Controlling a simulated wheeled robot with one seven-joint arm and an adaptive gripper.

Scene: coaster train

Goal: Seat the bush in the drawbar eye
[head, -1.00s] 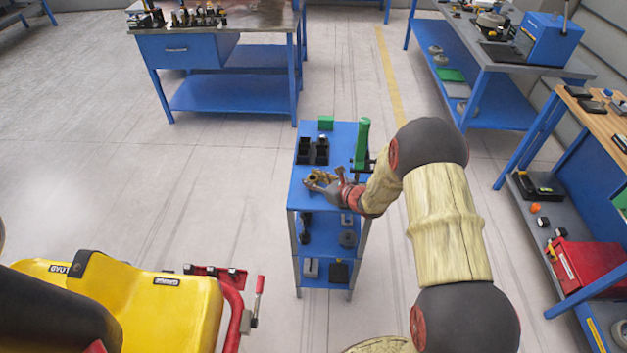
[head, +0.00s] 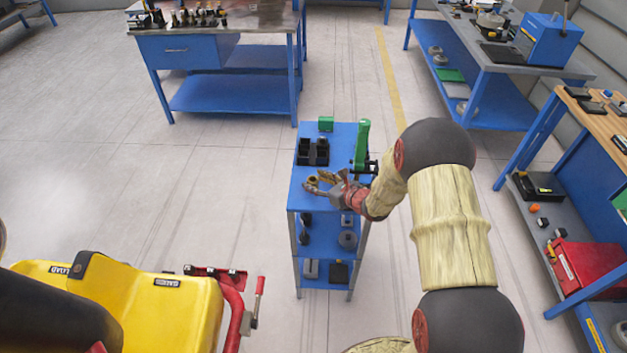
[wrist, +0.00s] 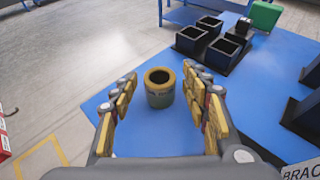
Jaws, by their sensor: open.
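The bush (wrist: 160,92) is a short upright hollow cylinder with a brass-coloured rim and a grey-green body. It stands on the blue top of the small cart (wrist: 120,110). My gripper (wrist: 160,78) is open, with one finger on each side of the bush and clear gaps to both. In the head view the bush (head: 312,182) is small and partly crowded by my gripper (head: 318,181) near the cart's left edge. A yellow car (head: 150,300) with a red bar assembly (head: 222,275) is at lower left; I cannot make out the drawbar eye.
Black open bins (head: 312,152) stand behind the bush on the cart. A green box (head: 326,124) is at the far edge, and a tall green tool (head: 361,145) stands at the right. Blue workbenches (head: 230,90) are farther off. Open floor (head: 180,200) lies left of the cart.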

